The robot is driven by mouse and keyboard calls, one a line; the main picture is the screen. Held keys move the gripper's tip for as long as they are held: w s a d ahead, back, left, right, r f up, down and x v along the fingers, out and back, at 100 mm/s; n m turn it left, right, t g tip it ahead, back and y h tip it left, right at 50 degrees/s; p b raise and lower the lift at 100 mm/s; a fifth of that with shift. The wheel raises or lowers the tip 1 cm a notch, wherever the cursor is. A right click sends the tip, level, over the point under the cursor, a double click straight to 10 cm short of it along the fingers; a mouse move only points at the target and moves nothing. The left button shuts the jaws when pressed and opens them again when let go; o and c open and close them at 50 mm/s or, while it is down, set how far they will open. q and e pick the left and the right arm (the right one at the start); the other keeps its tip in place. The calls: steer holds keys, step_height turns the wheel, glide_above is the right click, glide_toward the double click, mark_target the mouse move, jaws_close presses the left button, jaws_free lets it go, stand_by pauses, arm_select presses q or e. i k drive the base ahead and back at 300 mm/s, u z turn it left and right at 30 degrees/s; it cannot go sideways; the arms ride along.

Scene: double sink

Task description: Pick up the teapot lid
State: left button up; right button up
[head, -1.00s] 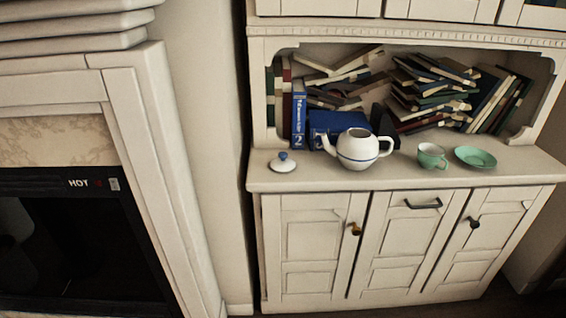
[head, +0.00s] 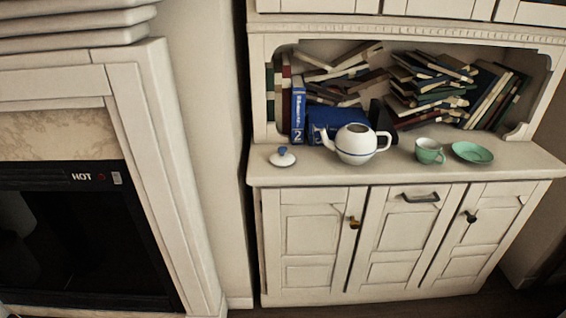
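The teapot lid (head: 283,158) is white with a blue knob. It lies knob up on the cabinet's counter (head: 400,174), near its left end. The white teapot (head: 354,146) with a blue band stands upright to the right of the lid, apart from it. Its top is open, its spout points left and its handle is on the right. Neither of my grippers shows in the head view.
A green cup (head: 429,152) and a green saucer (head: 472,152) are right of the teapot. Books (head: 430,90) lie piled in the niche behind. A fireplace (head: 80,170) stands at the left. The counter's front strip is clear.

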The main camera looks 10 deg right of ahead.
mark_target(282, 158)
steer(key=u, duration=1.7)
steer(key=k, duration=0.1)
steer(key=z, duration=2.15)
steer(key=i, duration=0.9)
steer(key=u, duration=0.5)
